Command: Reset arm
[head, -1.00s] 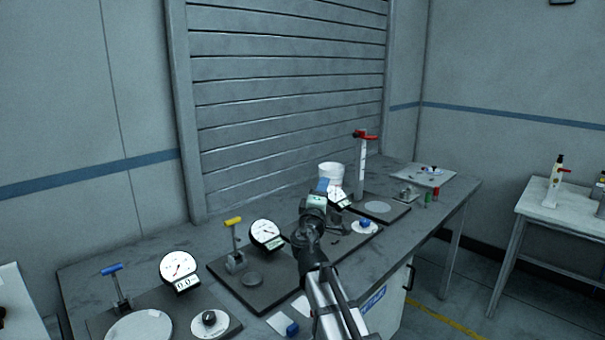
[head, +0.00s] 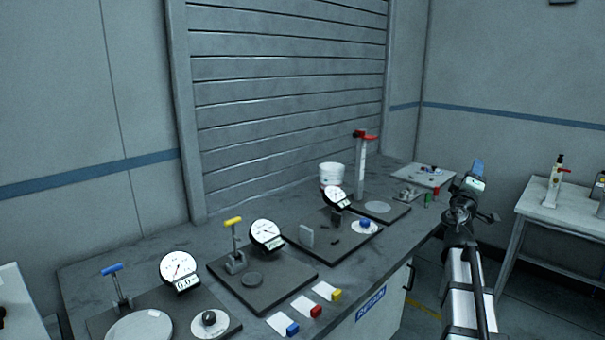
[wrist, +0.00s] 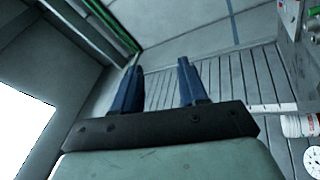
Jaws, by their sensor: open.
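My gripper shows in the wrist view (wrist: 158,88) with its two blue fingers apart and nothing between them. In the head view my gripper (head: 477,168) is raised at the right, over the gap between the long workbench (head: 100,262) and the white side table (head: 560,212). It touches nothing that I can see. My arm rises from the bottom right of the head view.
The bench holds several dial gauges (head: 178,268), a yellow-handled lever (head: 233,222), a red-topped post (head: 361,165), a white tub (head: 331,174) and small blue (head: 292,329), red (head: 316,311) and yellow (head: 337,295) blocks. Bottles stand on the side table.

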